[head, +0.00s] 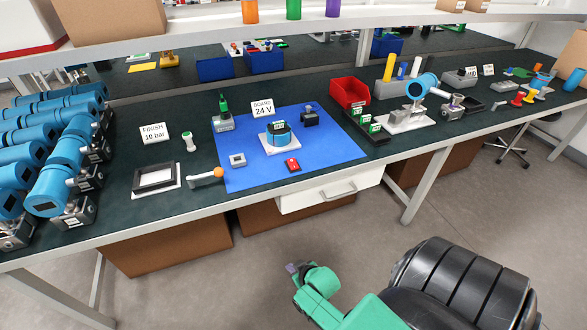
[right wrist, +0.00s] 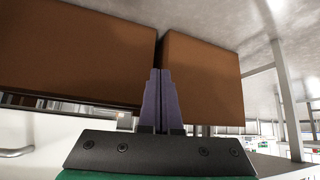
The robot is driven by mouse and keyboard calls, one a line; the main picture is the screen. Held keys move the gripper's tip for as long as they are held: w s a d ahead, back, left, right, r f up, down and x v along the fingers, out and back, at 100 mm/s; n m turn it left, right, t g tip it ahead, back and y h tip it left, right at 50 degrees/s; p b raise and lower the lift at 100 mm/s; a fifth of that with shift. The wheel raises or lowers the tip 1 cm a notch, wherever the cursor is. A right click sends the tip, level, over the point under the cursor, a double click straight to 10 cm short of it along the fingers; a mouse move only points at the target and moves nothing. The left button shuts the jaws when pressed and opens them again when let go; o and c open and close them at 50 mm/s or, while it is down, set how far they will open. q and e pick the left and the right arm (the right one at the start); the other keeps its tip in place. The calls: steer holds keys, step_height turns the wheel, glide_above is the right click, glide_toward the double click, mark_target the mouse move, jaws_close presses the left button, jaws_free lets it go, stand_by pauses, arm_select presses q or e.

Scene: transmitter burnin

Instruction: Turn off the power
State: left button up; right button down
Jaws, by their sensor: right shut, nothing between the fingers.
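A small red device (head: 292,165), possibly a switch, lies at the front of the blue mat (head: 335,160) on the bench. A "BOARD 24 V" sign (head: 263,107) stands at the mat's back edge. My right gripper (head: 291,267) is low in front of the bench, over the floor and far from the mat. In the right wrist view its purple fingers (right wrist: 162,75) are together and empty. My left gripper is not in view.
Brown boxes (head: 165,243) stand under the bench, and a white drawer (head: 330,192) hangs below its front edge. An orange-tipped tool (head: 205,178) lies left of the mat. Several blue transmitters (head: 50,190) crowd the left end. A red bin (head: 349,92) stands behind right.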

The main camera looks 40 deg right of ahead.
mark_target(295, 167)
steer(key=w+d+r+m+t+h+b, duration=0.15)
steer(key=w+d+r, duration=0.25)
steer(key=r, duration=0.5)
steer(key=w+d+r+m+t+h+b, duration=0.1)
steer(key=w+d+r+t, duration=0.3)
steer(key=r, duration=0.4)
arm_select(q)
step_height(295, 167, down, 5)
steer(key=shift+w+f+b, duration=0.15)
steer(key=shift+b, duration=0.5)
arm_select(e)
steer(key=d+r+t+h, duration=0.1)
steer(key=d+r, duration=0.1)
steer(key=r, duration=0.5)
steer(key=d+r+t+h, duration=0.1)
steer(key=d+r, duration=0.1)
steer(key=r, duration=0.5)
steer(key=shift+s+d+r+m+h, duration=0.25)
steer(key=shift+s+m+h, duration=0.1)
steer(key=shift+m, duration=0.1)
steer(key=shift+w, duration=0.15)
